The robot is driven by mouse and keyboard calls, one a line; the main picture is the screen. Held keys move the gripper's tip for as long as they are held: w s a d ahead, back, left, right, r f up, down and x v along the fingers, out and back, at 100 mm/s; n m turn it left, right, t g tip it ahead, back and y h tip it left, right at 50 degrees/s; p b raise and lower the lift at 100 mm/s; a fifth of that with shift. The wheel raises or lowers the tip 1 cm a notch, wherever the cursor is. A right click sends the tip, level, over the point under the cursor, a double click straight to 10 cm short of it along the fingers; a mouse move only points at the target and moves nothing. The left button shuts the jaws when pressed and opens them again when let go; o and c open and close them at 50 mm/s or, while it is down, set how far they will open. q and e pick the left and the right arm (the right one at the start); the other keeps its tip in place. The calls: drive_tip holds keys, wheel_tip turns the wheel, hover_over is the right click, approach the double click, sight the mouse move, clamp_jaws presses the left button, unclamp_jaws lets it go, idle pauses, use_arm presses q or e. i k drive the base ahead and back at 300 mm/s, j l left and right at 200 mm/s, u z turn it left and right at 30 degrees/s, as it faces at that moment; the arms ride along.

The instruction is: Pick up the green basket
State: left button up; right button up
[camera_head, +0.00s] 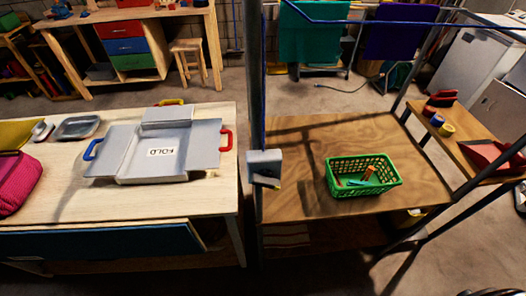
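A green basket (342,190) with open lattice walls stands upright on the brown wooden shelf table (300,150), right of the middle in the head view. A few small items lie inside it, among them an orange-brown one and a green one. Nothing is touching the basket from outside. Neither of my grippers can be made out in the view; a dark shape at the bottom right edge is too cut off to tell.
A dark upright post (254,80) stands between the brown table and a pale table (215,200) holding a grey folding board (196,145) and a pink bag (18,182). Metal frame bars (433,165) rise at the right, beside a side shelf with tape rolls (446,129).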

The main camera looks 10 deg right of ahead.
sight(377, 186)
drive_tip(key=z, duration=1.25)
